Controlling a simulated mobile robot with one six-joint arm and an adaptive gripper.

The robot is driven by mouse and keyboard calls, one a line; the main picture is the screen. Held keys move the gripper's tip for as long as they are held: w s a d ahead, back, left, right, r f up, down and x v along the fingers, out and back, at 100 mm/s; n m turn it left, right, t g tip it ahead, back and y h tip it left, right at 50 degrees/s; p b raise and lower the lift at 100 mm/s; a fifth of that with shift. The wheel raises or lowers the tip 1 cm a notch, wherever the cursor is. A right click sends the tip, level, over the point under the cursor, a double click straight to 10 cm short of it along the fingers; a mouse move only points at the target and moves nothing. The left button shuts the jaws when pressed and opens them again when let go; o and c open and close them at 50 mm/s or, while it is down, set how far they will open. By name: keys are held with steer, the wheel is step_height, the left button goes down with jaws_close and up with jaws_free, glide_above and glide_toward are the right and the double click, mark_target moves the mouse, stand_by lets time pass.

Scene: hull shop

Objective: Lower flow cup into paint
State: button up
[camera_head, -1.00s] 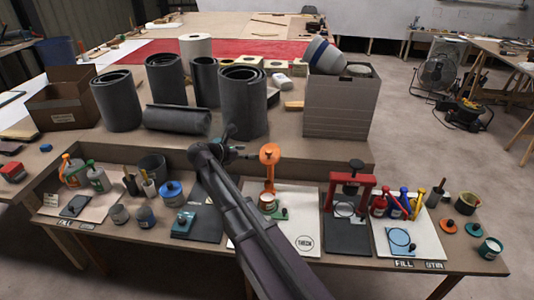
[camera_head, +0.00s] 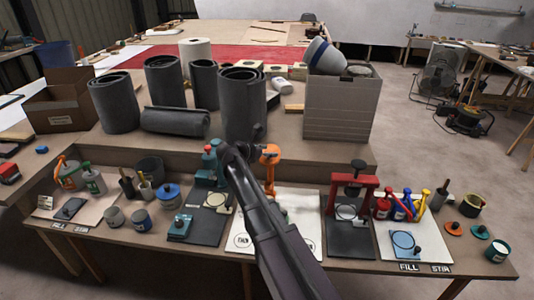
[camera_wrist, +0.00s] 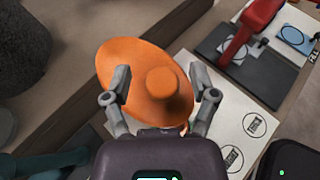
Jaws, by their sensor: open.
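An orange rounded plate with an upright round knob (camera_wrist: 165,88) fills the middle of the wrist view. It appears to be the top of the orange stand (camera_head: 270,155) at the middle of the bench in the head view. My gripper (camera_wrist: 160,90) is open and empty, with one finger on each side of the knob. Whether a finger touches it, I cannot tell. In the head view my gripper (camera_head: 248,148) is close to the left of the stand's top. My arm hides much of the white mat below the stand. I cannot surely pick out the flow cup or the paint.
A teal stand (camera_head: 210,160) is just left of my gripper. A red press (camera_head: 352,180) stands to the right. Several small bottles and pots crowd the bench, such as a blue-lidded pot (camera_head: 169,193). Dark rolls (camera_head: 243,105) and a grey crate (camera_head: 338,108) stand behind.

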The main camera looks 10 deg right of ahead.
jaws_close()
step_height(320, 180, down, 11)
steer(key=b, duration=1.1)
stand_by(0.4)
steer(key=shift+c, duration=1.4)
jaws_free()
steer(key=shift+f, duration=0.1)
steer(key=shift+o, duration=1.4)
steer(key=shift+w+f, duration=0.15)
steer(key=shift+r, duration=0.2)
